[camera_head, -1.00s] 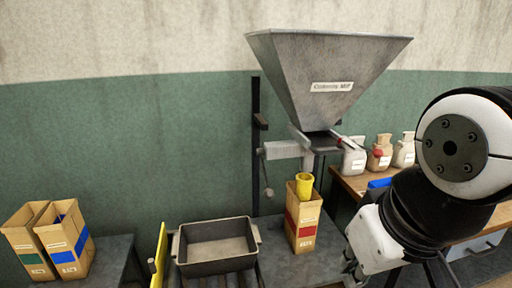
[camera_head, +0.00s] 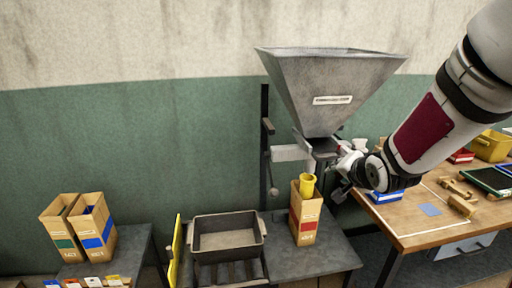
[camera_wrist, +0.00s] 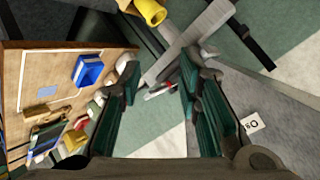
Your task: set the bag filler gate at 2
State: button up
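The bag filler is a grey metal hopper (camera_head: 322,85) with a white label, on a stand against the wall. Its spout sits above a paper bag with a red band (camera_head: 305,222) and a yellow funnel (camera_head: 307,185) in its mouth. My gripper (camera_head: 342,172) is just right of the spout. In the wrist view my gripper (camera_wrist: 160,72) is open, and a small red-and-white piece (camera_wrist: 160,91), apparently the gate handle, shows between its fingers, with no visible grip on it. The hopper side (camera_wrist: 275,140) is at right. The gate's scale and setting cannot be read.
A grey tray (camera_head: 261,224) stands left of the bag, by a yellow plate (camera_head: 175,250). Two paper bags (camera_head: 78,230) stand far left. A wooden table (camera_head: 450,222) at right holds blue and yellow bins and wooden pieces. Jars (camera_wrist: 97,102) stand near my gripper.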

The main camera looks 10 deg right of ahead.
aim_at(332, 159)
jog(key=d+f+m+t+y+p, duration=0.1)
jog(key=d+m+t+y+p, duration=0.1)
jog(key=d+m+t+p, duration=0.4)
jog(key=shift+m+g, duration=0.5)
jog(key=shift+g, duration=0.2)
jog(key=b+x, duration=0.1)
jog(key=x, duration=0.8)
jog(key=a+b+x, duration=0.1)
jog(key=x, duration=0.4)
jog(key=shift+w+a+b, duration=0.1)
jog(key=shift+w+b, duration=0.25)
grip_shut()
